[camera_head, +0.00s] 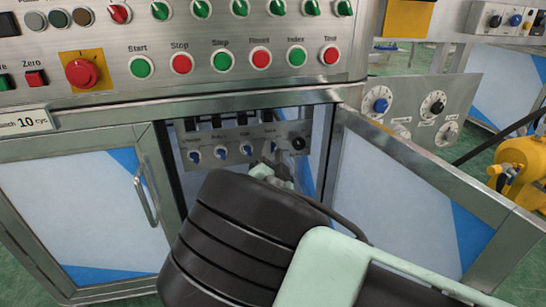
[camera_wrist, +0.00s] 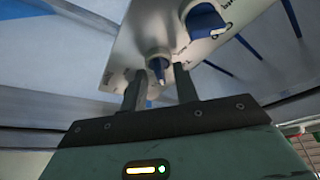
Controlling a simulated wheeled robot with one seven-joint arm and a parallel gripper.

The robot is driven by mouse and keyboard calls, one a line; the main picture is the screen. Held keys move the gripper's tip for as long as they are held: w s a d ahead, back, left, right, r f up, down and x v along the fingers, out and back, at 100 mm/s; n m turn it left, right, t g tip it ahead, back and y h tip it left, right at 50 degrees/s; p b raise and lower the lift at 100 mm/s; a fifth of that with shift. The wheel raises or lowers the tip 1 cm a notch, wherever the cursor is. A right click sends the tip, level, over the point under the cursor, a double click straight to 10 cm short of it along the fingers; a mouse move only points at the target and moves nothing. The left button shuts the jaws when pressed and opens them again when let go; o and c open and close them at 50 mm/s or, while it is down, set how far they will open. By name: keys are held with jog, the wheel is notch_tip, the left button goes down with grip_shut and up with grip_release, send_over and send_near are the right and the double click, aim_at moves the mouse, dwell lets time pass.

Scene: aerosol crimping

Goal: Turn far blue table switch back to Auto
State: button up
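Inside the open cabinet, a grey switch panel (camera_head: 230,140) carries a row of several blue switches, including one at the left (camera_head: 195,155), and a black knob (camera_head: 298,143) at the right. The labels are too small to read with certainty. My gripper (camera_head: 268,168) reaches into the cabinet and covers part of the panel's right half. In the wrist view, the fingers (camera_wrist: 161,76) stand apart on either side of a blue switch (camera_wrist: 158,68) with a pale pointer. They look open around it; contact is not clear. A second blue switch (camera_wrist: 206,22), larger in view, is just right of it.
An open cabinet door (camera_head: 420,190) stands to the right of my arm, and a closed door (camera_head: 80,210) with a handle is at the left. Above is a console (camera_head: 210,60) with buttons and a red emergency stop (camera_head: 81,72). A side knob panel (camera_head: 425,105) is at right.

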jog(key=shift+w, duration=0.1)
grip_shut()
jog(key=shift+n, duration=0.4)
jog(key=n+y+p, duration=0.1)
jog(key=n, duration=0.1)
jog(key=n+y, duration=0.1)
jog(key=n, duration=0.1)
jog(key=shift+d+n+t+p, duration=0.1)
jog(key=shift+n+t+p, duration=0.2)
jog(key=shift+p, duration=0.05)
jog(key=n+y+p, duration=0.1)
jog(key=n+y, duration=0.2)
jog(key=n, duration=0.2)
jog(key=shift+p, duration=0.35)
jog(key=n+y+p, duration=0.1)
jog(key=n+y, duration=0.1)
jog(key=n, duration=0.2)
jog(key=n+g+y+p, duration=0.1)
jog(key=n+y+p, duration=0.1)
jog(key=n, duration=0.2)
jog(key=shift+d+r+g, duration=0.1)
jog(key=shift+d+g, duration=0.05)
jog(key=shift+g, duration=0.15)
jog(key=n+g+y+p, duration=0.1)
jog(key=n, duration=0.2)
jog(key=n+g+y+p, duration=0.1)
jog(key=n+p, duration=0.1)
jog(key=n, duration=0.1)
jog(key=shift+n, duration=0.4)
jog(key=shift+n+g, duration=0.3)
